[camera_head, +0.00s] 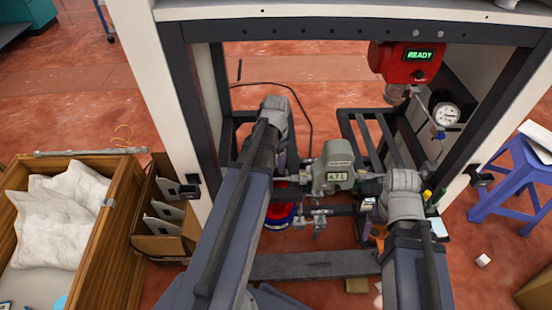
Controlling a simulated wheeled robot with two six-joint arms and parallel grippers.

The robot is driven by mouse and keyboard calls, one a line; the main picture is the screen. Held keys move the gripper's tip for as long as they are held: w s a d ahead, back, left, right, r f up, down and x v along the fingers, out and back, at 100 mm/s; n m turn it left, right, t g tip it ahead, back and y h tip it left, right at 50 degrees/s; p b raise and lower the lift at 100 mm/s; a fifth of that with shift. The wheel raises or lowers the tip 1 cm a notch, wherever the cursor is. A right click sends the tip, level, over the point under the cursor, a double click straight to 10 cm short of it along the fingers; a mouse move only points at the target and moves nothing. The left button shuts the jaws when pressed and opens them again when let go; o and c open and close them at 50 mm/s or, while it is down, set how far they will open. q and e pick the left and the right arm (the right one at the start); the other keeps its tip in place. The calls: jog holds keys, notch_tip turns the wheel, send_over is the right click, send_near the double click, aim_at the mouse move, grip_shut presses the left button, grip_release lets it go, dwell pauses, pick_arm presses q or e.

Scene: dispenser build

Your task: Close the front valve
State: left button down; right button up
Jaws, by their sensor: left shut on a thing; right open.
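A grey meter reading 4.71 (338,178) sits on a horizontal pipe inside the frame. Below it is a small pipe assembly with metal fittings (318,220); I cannot tell for sure which fitting is the front valve. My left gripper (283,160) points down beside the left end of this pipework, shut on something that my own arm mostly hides. My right gripper (371,202) is open at the right end of the pipework, close to the fittings. Its fingertips are small, and contact is unclear.
A red unit showing READY (405,62) hangs at the upper right, with a round gauge (446,113) beside it. Dark posts frame the bay. A wooden crate with white bags (88,258) stands left, and a blue stool (512,180) stands right.

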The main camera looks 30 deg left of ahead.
pick_arm(q)
jog(key=shift+m, duration=1.1)
jog(key=shift+m, duration=1.7)
jog(key=shift+m, duration=1.7)
